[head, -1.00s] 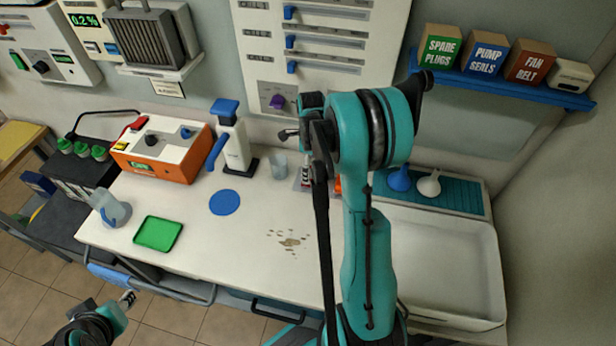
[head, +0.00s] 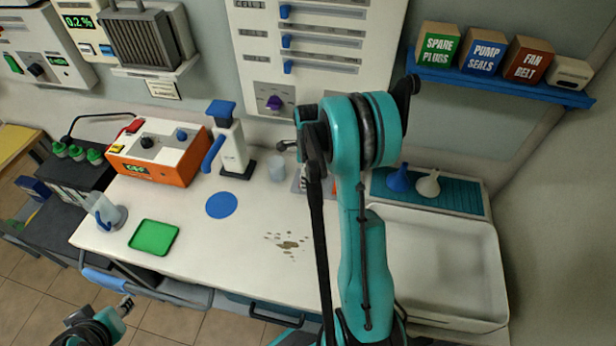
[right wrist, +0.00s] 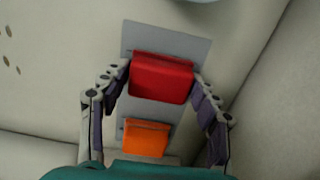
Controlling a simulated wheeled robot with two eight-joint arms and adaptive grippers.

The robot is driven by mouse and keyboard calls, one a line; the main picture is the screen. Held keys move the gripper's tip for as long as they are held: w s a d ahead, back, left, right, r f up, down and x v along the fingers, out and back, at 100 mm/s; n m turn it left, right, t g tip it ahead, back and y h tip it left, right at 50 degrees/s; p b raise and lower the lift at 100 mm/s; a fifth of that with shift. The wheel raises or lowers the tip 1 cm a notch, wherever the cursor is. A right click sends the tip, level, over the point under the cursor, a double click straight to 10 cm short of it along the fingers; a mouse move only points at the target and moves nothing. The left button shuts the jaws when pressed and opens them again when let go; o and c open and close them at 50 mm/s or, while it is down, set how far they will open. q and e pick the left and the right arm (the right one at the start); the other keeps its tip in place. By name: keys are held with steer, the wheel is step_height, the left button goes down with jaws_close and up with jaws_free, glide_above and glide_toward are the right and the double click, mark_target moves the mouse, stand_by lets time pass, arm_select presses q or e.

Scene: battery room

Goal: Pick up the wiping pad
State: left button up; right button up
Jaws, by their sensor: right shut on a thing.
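In the right wrist view a red block-like pad (right wrist: 162,77) sits between the two fingers of my right gripper (right wrist: 161,72), which is shut on it. An orange pad (right wrist: 146,138) lies behind it on the same grey plate (right wrist: 198,50). I cannot tell whether the red pad is lifted off the plate. Neither pad carries a readable label. In the head view my right arm hides most of this spot. My left gripper (head: 125,306) hangs low at the bottom left, off the bench; its fingers are too small to judge.
The white bench (head: 205,265) has a brown stain (head: 288,243) in front of my right arm. A white basin (head: 445,265) is at right.

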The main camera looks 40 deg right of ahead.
step_height(320, 180, up, 5)
steer(key=shift+s+d+f+p, duration=0.1)
steer(key=shift+s+f+p, duration=0.05)
steer(key=shift+p, duration=0.7)
steer(key=s+d+r+p, duration=0.1)
steer(key=s+d+r, duration=0.1)
steer(key=s, duration=0.3)
steer(key=s+d+r+p, duration=0.1)
steer(key=s+d+r, duration=0.1)
steer(key=s+r, duration=0.2)
steer(key=shift+s+r, duration=0.15)
steer(key=shift+s, duration=0.55)
steer(key=shift+d, duration=0.1)
steer(key=o, duration=0.5)
steer(key=c, duration=0.4)
